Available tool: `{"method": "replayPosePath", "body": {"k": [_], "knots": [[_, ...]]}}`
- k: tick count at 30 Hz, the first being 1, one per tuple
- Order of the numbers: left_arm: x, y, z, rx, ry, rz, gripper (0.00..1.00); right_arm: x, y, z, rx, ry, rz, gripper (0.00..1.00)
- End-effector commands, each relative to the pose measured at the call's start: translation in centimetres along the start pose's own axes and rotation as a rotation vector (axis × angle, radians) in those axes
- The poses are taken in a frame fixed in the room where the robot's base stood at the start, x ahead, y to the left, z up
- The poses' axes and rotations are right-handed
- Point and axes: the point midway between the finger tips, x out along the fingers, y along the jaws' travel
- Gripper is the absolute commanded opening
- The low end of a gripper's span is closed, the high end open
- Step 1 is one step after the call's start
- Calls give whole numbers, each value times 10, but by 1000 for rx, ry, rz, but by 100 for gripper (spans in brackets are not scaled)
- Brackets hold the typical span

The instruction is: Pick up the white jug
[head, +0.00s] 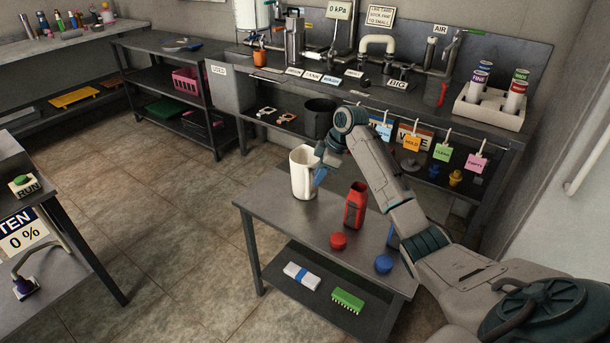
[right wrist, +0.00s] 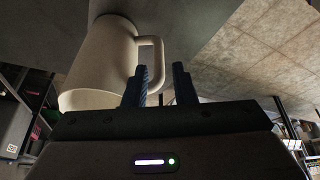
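The white jug (head: 302,175) stands upright on the grey steel table, near its far left corner. My right gripper (head: 320,172) is at the jug's right side, at the height of its handle. In the right wrist view the jug (right wrist: 97,65) and its handle (right wrist: 157,62) are close. The right gripper's (right wrist: 160,85) two dark blue fingers stand apart, and the handle's outer bar appears between them, with a gap to the right finger. Whether a finger touches the handle I cannot tell. My left gripper is not in view.
On the same table (head: 262,205) are a red bottle (head: 355,206), a red cap (head: 338,241) and a blue cap (head: 383,264). A blue item is partly hidden behind my right arm. The lower shelf holds a green brush (head: 347,300). A bench (head: 400,98) stands behind.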

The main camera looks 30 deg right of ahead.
Motion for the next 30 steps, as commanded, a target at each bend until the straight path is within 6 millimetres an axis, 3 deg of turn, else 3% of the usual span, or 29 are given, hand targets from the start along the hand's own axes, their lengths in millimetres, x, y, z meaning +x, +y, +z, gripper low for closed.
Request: {"method": "replayPosePath", "body": {"k": [5,13,21,25,30], "knots": [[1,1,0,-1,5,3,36,13,0,-1,-1,0,-1,24],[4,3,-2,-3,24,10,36,52,2,-2,0,0,-1,24],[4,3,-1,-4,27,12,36,58,3,-2,0,-1,1,24],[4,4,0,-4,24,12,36,58,3,-2,0,-1,1,1],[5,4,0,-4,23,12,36,58,3,-2,0,-1,2,0]]}}
